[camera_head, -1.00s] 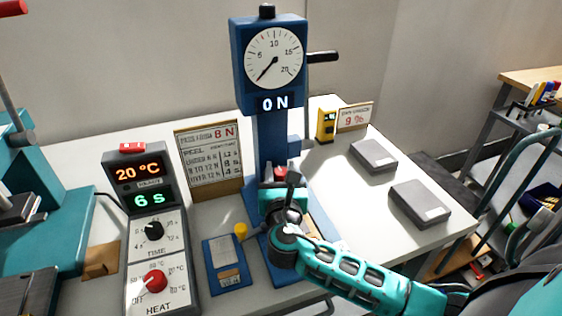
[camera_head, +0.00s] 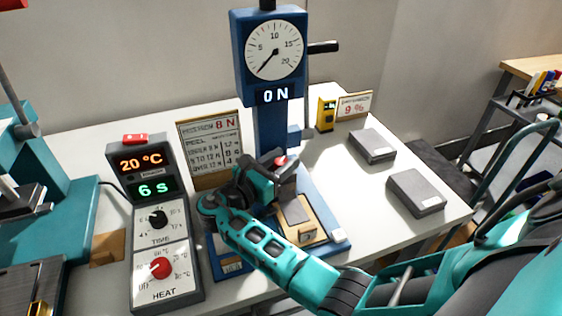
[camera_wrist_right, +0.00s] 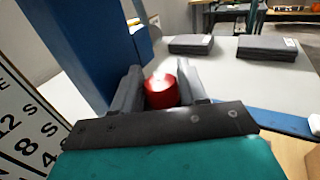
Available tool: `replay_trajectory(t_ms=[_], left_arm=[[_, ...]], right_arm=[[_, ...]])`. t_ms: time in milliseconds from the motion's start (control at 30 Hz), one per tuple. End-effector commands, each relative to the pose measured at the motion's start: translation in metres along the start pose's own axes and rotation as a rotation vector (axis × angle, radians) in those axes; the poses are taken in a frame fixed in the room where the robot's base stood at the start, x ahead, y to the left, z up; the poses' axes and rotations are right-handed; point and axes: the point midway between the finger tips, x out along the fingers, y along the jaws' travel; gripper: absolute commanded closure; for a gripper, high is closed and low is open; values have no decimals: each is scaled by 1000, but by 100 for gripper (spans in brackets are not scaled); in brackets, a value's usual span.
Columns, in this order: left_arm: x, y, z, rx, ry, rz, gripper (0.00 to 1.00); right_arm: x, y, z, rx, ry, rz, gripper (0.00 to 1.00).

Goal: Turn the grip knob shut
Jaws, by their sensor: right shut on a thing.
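The red grip knob (camera_head: 281,160) shows as a small patch at the foot of the blue tester's column (camera_head: 271,128). In the right wrist view the round red knob (camera_wrist_right: 162,91) sits between the two dark fingers. My right gripper (camera_head: 272,171) is shut on it, coming from the front left, and hides most of it in the head view. How far the knob is turned cannot be told. The tester's dial (camera_head: 274,52) has its needle at the low end, and its display (camera_head: 275,95) reads 0 N. My left gripper is not in view.
A control box (camera_head: 160,220) reading 20 °C and 6 s stands left. A card (camera_head: 209,145) stands close behind the gripper. A blue plate lies under my right forearm. Two grey blocks (camera_head: 372,145) (camera_head: 416,192) lie right, with clear table around them.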

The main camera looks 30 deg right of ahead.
Motion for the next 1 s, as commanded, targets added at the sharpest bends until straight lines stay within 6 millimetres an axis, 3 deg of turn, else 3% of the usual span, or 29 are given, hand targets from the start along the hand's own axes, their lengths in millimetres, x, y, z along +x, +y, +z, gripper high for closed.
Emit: replay_trajectory(t_ms=[633, 667, 833, 1000], left_arm=[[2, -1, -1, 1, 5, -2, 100], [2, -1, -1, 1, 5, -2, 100], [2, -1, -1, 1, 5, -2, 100], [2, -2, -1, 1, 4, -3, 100]], right_arm=[[1, -1, 1, 0, -2, -49, 88], [1, -1, 1, 0, -2, -48, 55], [1, 0, 1, 0, -1, -47, 38], [0, 0, 0, 0, -1, -46, 38]])
